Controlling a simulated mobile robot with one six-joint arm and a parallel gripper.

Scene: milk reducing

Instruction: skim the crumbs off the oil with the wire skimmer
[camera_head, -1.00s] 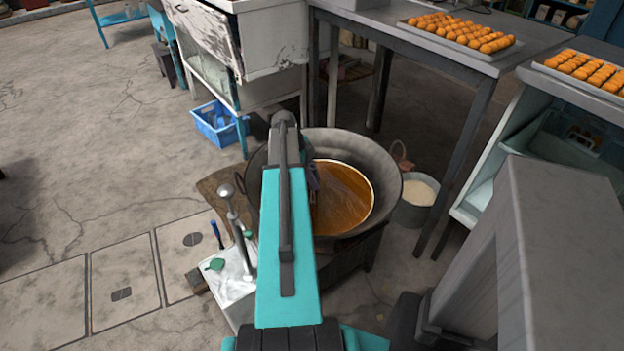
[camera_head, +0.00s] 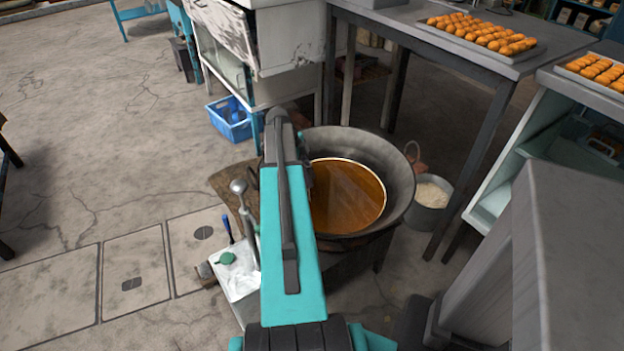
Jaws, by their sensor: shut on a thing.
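A large dark wok (camera_head: 385,160) stands low in the middle of the view, holding amber-brown oil (camera_head: 350,200) within a pale ring. I cannot make out separate crumbs on the oil. My teal and grey arm reaches forward over the left side of the wok and hides that part of its rim. A small grey piece at the arm's right edge overlaps the oil's left edge, too unclear to name. My gripper is hidden behind the arm. I cannot make out the wire skimmer.
A metal pot (camera_head: 432,200) with pale contents stands right of the wok. Open floor lies left.

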